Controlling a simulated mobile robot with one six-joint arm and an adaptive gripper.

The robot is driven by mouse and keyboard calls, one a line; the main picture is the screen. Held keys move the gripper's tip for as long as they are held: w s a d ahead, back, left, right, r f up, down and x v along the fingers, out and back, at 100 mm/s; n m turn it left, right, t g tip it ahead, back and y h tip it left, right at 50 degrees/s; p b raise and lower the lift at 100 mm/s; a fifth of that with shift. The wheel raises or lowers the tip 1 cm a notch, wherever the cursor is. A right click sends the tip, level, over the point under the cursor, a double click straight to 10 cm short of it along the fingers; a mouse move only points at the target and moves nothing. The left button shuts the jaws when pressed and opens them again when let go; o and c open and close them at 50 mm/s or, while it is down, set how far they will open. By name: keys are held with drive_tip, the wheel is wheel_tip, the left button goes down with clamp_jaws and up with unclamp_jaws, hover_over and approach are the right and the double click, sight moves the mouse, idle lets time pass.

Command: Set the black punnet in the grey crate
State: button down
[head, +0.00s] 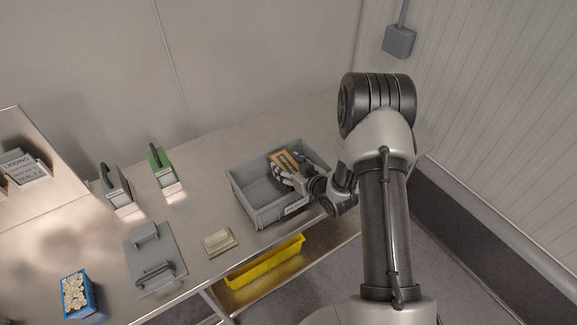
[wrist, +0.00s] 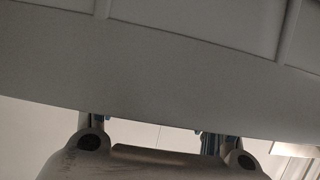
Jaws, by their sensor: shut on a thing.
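The grey crate (head: 265,217) stands open on the steel bench in the head view. The black punnet (head: 284,160) shows as a small dark-rimmed shape with a tan inside, tilted, within the crate's outline near its back right. My gripper (head: 279,174) reaches over the crate's right side and is shut on the punnet, partly hiding it. Whether the punnet touches the crate floor cannot be told. In the wrist view a broad grey ribbed surface fills the upper part and hides the fingertips; I cannot tell whether it is punnet or crate.
A yellow bin (head: 264,262) sits below the bench edge. The bench behind the crate is clear.

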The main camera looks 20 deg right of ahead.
drive_tip(key=shift+f+b, duration=0.35)
drive_tip(key=shift+f, duration=0.05)
drive_tip(key=c, duration=0.5)
unclamp_jaws()
